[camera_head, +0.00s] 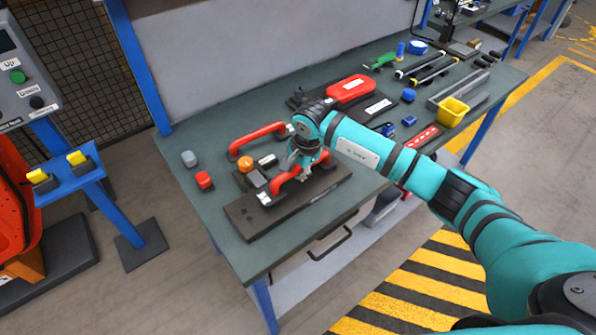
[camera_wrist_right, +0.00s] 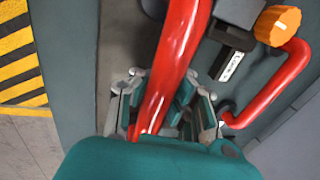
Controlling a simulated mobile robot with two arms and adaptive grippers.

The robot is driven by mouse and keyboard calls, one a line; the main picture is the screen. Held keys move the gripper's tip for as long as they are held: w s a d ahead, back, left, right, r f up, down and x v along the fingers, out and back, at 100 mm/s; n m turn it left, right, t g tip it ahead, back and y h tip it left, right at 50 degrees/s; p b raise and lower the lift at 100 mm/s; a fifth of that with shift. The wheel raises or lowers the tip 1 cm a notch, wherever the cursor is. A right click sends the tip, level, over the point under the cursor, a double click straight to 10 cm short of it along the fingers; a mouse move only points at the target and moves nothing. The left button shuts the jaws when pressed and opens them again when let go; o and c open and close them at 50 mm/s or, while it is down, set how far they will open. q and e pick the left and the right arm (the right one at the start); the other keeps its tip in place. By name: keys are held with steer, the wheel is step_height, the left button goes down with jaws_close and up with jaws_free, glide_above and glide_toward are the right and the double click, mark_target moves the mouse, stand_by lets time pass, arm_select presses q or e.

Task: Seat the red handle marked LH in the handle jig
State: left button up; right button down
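A red handle (camera_head: 288,181) is over the dark handle jig (camera_head: 262,222) at the table's front left. My right gripper (camera_head: 304,160) has its fingers on both sides of the bar, and they look closed on it. In the right wrist view this handle (camera_wrist_right: 178,45) runs between the fingers (camera_wrist_right: 163,100). Whether its ends sit down in the jig is hidden by the gripper. A second red handle (camera_head: 257,138) lies behind on the table, and it also shows in the right wrist view (camera_wrist_right: 275,88). No LH mark is legible. My left gripper is out of view.
The table's left front corner is clear.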

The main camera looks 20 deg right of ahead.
steer(key=shift+f+b, duration=0.5)
steer(key=shift+b, duration=0.05)
stand_by(0.7)
steer(key=c, duration=2)
jaws_free()
steer(key=o, duration=0.6)
steer(key=v, duration=1.2)
